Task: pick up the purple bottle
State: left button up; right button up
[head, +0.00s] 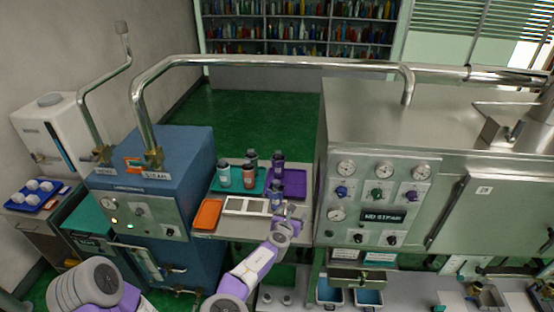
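Several small dark-capped bottles stand upright on the bench between the two machines. The bottle I take for the purple one (278,161) is at the back right, beside the purple tray; its colour is hard to make out. A teal bottle (224,174), a reddish bottle (249,176) and a dark bottle (252,158) stand to its left. A blue-looking bottle (276,195) stands nearer me. My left gripper (287,211) is at the bench's front, just in front of that blue-looking bottle. Its fingers are too small to read. My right gripper is out of view.
A teal tray (240,187), a purple tray (296,183), an orange tray (206,215) and a white sectioned holder (246,206) lie on the bench. A blue steam machine (150,190) stands left, a large metal machine (440,140) right. A steam pipe (270,61) spans above.

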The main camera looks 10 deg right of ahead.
aim_at(278, 160)
jog(key=i, duration=1.3)
